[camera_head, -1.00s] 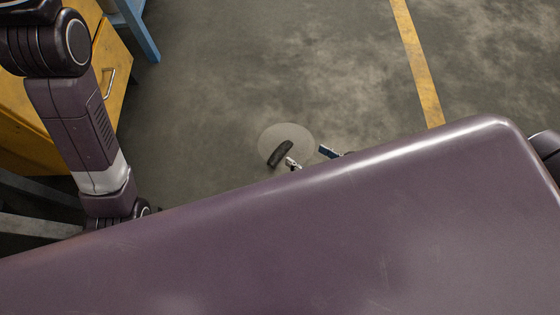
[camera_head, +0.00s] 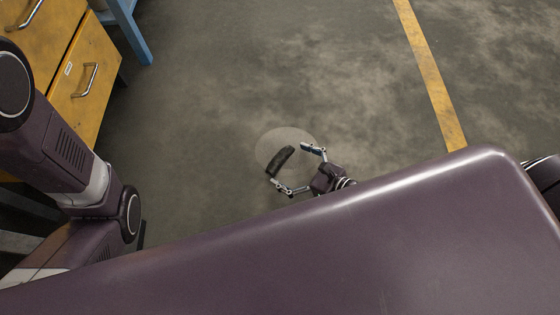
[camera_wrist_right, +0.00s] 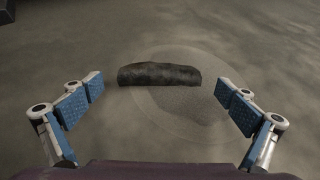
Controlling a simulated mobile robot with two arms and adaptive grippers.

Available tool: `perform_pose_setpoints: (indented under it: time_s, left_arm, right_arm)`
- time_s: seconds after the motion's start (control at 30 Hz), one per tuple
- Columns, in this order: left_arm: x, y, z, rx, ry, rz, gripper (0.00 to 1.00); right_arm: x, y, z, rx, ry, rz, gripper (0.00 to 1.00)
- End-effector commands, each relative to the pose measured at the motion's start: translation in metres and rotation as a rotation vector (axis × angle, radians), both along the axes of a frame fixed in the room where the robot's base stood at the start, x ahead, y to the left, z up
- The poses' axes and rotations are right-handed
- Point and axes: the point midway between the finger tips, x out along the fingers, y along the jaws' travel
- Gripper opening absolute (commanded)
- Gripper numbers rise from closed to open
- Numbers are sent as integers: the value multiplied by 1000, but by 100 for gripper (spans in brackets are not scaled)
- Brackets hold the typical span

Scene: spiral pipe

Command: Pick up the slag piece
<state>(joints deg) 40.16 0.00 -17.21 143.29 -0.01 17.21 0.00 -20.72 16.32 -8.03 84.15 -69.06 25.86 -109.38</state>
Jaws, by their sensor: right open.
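The slag piece (camera_head: 283,159) is a dark, elongated, rough lump lying on a pale round patch (camera_head: 304,135) on the floor in the head view. My right gripper (camera_head: 289,162) is open, with its fingers spread around the area of the slag. In the right wrist view the slag piece (camera_wrist_right: 160,74) lies crosswise ahead, between and beyond the two blue-padded fingertips of the right gripper (camera_wrist_right: 160,92). The fingers appear apart from it. My left arm shows at the left of the head view, but its gripper is not visible.
A yellow drawer cabinet (camera_head: 82,85) and a blue leg or frame (camera_head: 131,30) stand at the upper left. A yellow line (camera_head: 432,75) runs along the floor at the right. The floor around the slag is clear.

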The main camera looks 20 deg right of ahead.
Motion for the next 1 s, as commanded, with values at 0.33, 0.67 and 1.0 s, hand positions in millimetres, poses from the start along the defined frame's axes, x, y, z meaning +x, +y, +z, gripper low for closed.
perform_pose_setpoints:
  time_s: [0.33,0.67,1.0]
  left_arm:
    - [0,0,-5,0,0,0,40]
    - [0,0,-5,1,0,0,40]
    - [0,0,-4,1,1,1,40]
  right_arm:
    - [9,7,-5,2,2,-1,100]
    - [9,7,-5,2,2,-1,66]
    - [9,7,-4,3,2,0,57]
